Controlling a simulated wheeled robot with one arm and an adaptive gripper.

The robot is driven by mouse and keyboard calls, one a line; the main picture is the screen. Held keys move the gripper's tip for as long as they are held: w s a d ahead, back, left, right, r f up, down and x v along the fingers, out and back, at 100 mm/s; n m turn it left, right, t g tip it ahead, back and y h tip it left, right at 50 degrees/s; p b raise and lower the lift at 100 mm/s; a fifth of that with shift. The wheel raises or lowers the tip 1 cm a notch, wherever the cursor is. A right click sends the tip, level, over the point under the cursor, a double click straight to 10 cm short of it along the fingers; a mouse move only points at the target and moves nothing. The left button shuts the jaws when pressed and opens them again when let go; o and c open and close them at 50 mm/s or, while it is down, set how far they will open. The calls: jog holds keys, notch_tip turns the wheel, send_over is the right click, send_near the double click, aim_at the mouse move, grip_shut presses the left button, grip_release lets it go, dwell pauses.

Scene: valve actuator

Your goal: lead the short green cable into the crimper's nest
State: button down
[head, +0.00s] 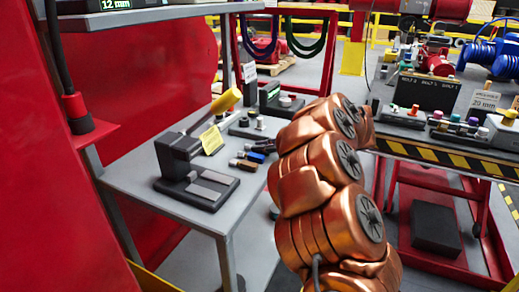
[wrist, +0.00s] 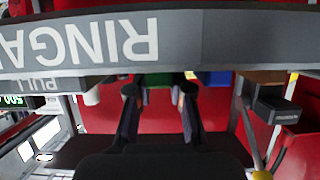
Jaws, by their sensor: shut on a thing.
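My gripper (wrist: 159,92) is in the wrist view, with its two dark fingers apart on either side of a green piece. This piece looks like the short green cable (wrist: 158,97); only a small part of it shows. My copper arm hides the gripper in the head view. A black lever press, which looks like the crimper (head: 178,158), stands on the grey table at the left of the head view. Its yellow-ended handle is raised up to the right. A grey block lies on its base. I cannot make out the nest.
Several small dark, blue and brown pieces (head: 253,156) lie on the grey table (head: 130,172) right of the press. Blue and green cable coils (head: 303,42) hang behind. A wide lettered grey bar (wrist: 235,38) crosses the wrist view. A striped-edge bench (head: 450,158) stands at right.

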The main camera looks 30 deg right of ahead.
jog(key=shift+r, duration=0.1)
jog(key=shift+r+p, duration=0.45)
jog(key=shift+r, duration=1.1)
jog(key=shift+s+r, duration=0.15)
jog(key=shift+r, duration=0.1)
jog(key=s+a+r+p, duration=0.1)
jog(key=s+a, duration=0.3)
jog(key=s, duration=1.1)
jog(key=shift+r, duration=0.15)
jog(key=shift+s, duration=0.2)
